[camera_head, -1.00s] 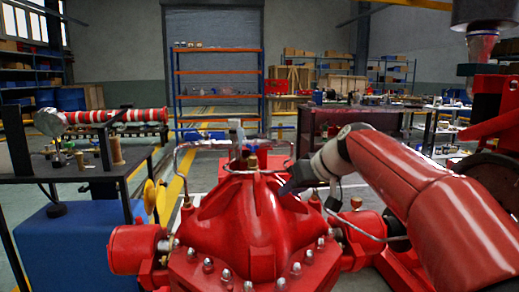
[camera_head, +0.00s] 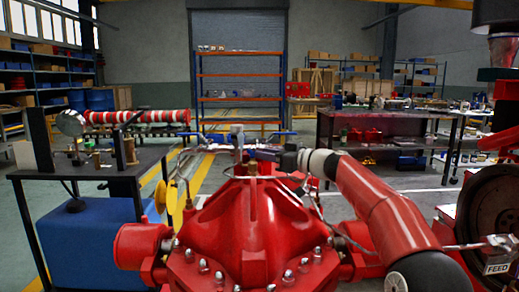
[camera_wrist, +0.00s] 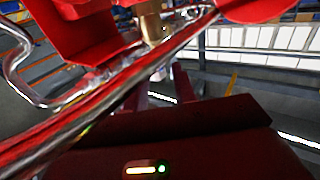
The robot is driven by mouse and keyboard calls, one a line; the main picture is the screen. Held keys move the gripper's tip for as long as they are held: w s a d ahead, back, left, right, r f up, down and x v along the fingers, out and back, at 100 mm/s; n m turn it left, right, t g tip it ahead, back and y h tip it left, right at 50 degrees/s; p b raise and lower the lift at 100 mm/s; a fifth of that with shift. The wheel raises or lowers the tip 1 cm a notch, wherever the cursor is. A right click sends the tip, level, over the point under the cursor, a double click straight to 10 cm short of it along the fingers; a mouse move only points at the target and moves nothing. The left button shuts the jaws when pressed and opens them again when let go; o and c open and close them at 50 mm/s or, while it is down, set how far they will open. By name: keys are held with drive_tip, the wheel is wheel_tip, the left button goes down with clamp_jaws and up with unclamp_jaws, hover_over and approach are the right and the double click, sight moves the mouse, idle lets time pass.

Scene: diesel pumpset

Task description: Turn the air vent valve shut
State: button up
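The air vent valve (camera_head: 238,140) seems to be the small grey upright fitting on top of the red pump casing (camera_head: 245,215) in the head view. A brass fitting (camera_head: 252,168) stands just below and in front of it, amid thin metal pipes. A brass part also shows at the top of the wrist view (camera_wrist: 152,22), behind a slanting pipe; I cannot tell which fitting it is. My gripper (camera_head: 266,155) points left from the right, close beside the fittings. Contact cannot be made out. Its fingers are too small and dark to tell open from shut.
Thin metal pipes (camera_head: 188,165) curve around the pump top, close to my gripper. A dark table (camera_head: 95,172) with small parts stands at the left. A dark flywheel (camera_head: 492,220) is at the right.

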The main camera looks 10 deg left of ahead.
sight(253, 153)
drive_tip(key=shift+p+x, duration=0.45)
drive_tip(key=shift+x, duration=1.05)
clamp_jaws()
drive_tip(key=shift+s+f+b, duration=0.1)
drive_tip(key=shift+b, duration=0.35)
